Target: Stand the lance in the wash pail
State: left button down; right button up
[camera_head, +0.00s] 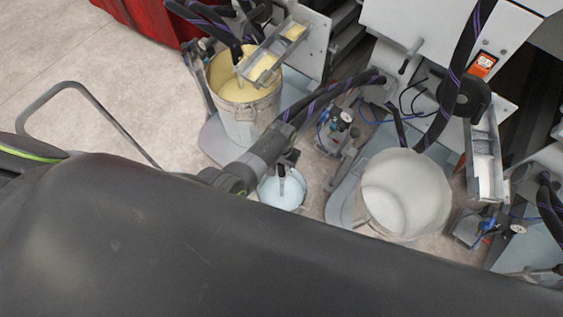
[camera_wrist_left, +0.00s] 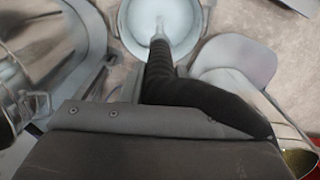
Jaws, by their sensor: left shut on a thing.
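The wash pail (camera_head: 270,201) is a small bucket with pale blue liquid, on the floor at the middle of the head view. It shows at the top of the left wrist view (camera_wrist_left: 185,14). My left gripper (camera_head: 288,158) is just above the pail and is shut on the lance (camera_wrist_left: 158,72). In the left wrist view the lance's dark ribbed part runs up from the gripper to a pale tip over the pail's opening. I cannot tell whether the tip touches the bottom. In the head view my arm hides part of the lance. My right gripper is not in view.
Open floor lies at the far left.

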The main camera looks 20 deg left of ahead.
pick_arm(q)
jog(key=shift+f+b, duration=0.7)
jog(key=shift+f, duration=0.2)
jog(key=c, duration=1.4)
grip_release()
jog(key=shift+r, duration=0.1)
jog(key=o, duration=0.4)
notch_tip(320, 180, up, 6)
jog(key=p, duration=0.3)
jog(key=shift+r+p, duration=0.15)
jog(key=shift+p, duration=0.15)
jog(key=shift+r+p, duration=1.4)
jog(key=shift+r, duration=4.15)
jog(key=shift+f, duration=0.1)
